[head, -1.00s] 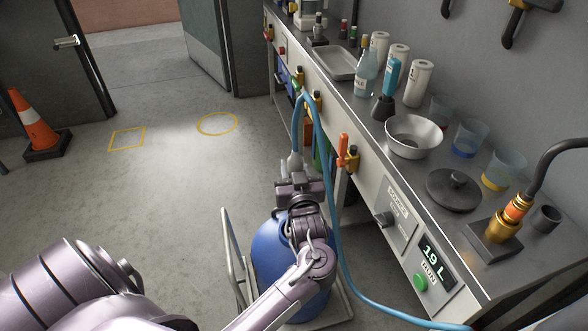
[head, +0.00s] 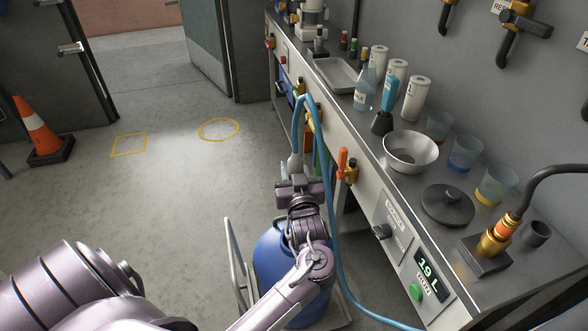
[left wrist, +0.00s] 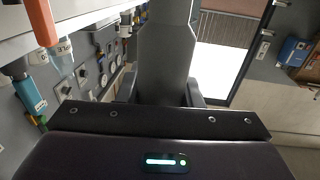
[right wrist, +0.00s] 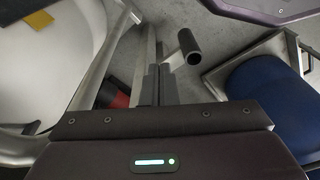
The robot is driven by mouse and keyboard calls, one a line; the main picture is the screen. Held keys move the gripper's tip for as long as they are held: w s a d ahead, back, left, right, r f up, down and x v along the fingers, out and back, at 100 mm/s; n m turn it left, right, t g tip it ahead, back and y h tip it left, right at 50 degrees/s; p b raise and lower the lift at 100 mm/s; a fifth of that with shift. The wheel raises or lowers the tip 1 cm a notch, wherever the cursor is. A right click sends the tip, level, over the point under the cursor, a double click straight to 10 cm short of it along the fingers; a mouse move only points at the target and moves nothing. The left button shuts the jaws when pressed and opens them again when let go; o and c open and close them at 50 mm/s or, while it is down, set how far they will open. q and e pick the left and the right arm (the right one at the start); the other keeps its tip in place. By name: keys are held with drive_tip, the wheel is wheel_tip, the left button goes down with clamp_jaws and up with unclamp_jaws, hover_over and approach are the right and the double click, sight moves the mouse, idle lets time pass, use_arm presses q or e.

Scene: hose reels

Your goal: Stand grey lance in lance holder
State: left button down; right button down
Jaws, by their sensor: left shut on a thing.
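A grey lance (head: 296,163) with a blue hose (head: 330,218) at its top is held in my left gripper (head: 298,184), beside the bench front above a blue drum. In the left wrist view the grey lance (left wrist: 165,65) fills the gap between the jaws. Its lower part is hidden in the head view. A dark open cylinder (head: 535,234) stands at the bench's near right, beside a dark block with a brass and orange fitting; I cannot tell which is the lance holder. My right gripper (right wrist: 158,75) looks shut and empty, beside a black-gripped handle; it is out of the head view.
The bench (head: 385,165) carries a metal bowl (head: 411,151), a black lid (head: 448,204), several beakers, bottles and canisters. Orange and yellow valve handles (head: 343,163) jut from its front. The blue drum (head: 280,262) sits on a trolley. The floor at left is clear up to a cone (head: 40,130).

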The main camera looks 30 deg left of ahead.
drive_tip(key=s+d+f+p, duration=0.4)
drive_tip(key=f, duration=0.5)
drive_tip(key=s+d+f+p, duration=0.1)
drive_tip(key=s+f+p, duration=0.3)
drive_tip(key=s, duration=0.5)
drive_tip(key=s+r+p, duration=0.2)
drive_tip(key=r+p, duration=0.6)
drive_tip(key=p, duration=0.1)
drive_tip(key=s+d+r+p, duration=0.1)
drive_tip(key=s+r+p, duration=0.2)
drive_tip(key=r+p, duration=0.5)
drive_tip(key=shift+r+h+p, duration=0.3)
drive_tip(key=shift+r+p, duration=0.05)
drive_tip(key=shift+p, duration=0.5)
drive_tip(key=shift+d, duration=0.1)
